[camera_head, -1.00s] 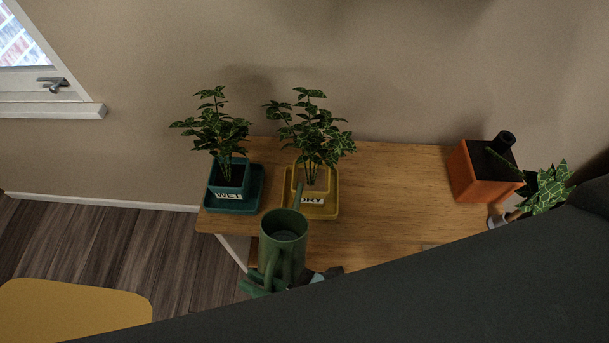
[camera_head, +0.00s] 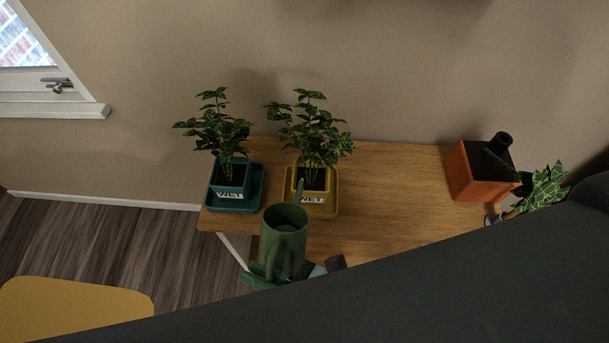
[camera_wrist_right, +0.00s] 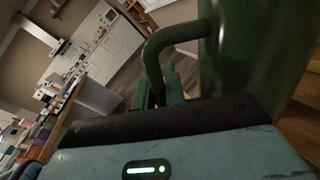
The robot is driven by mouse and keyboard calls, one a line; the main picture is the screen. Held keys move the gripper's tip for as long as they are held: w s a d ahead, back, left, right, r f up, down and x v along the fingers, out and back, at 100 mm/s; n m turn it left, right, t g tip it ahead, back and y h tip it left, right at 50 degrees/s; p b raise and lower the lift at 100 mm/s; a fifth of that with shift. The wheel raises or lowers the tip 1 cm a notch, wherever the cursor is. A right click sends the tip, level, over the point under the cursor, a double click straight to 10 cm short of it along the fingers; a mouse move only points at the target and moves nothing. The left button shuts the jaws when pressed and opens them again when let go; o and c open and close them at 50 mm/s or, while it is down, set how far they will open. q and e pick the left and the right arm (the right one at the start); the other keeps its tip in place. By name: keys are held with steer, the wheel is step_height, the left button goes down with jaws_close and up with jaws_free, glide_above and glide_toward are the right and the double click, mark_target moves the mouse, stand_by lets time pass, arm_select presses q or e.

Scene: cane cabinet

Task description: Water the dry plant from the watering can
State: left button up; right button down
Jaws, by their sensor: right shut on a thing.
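A green watering can (camera_head: 285,234) is held in front of the cabinet top, its spout pointing at the yellow pot. My right gripper (camera_head: 312,270) is shut on it; in the right wrist view its handle (camera_wrist_right: 160,62) and body (camera_wrist_right: 250,55) stand beyond the gripper. The yellow pot (camera_head: 292,184) sits on a yellow saucer (camera_head: 332,203), holds a leafy plant (camera_head: 312,135), and its label reads WET. A teal pot (camera_head: 229,180) on a teal saucer (camera_head: 257,196), left of it, also reads WET and holds a similar plant (camera_head: 217,130). My left gripper is not in view.
The wooden cabinet top (camera_head: 390,185) is clear between the yellow saucer and an orange pot (camera_head: 480,180) at the right. A patterned green plant (camera_head: 545,190) stands beside that. My dark arm covers the lower right. A yellow surface (camera_head: 75,312) shows at the lower left.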

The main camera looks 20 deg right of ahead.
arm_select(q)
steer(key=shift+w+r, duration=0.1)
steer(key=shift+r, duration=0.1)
arm_select(e)
steer(key=shift+w+d+r, duration=0.1)
steer(key=shift+w+r, duration=0.05)
steer(key=shift+r, duration=0.2)
stand_by(0.6)
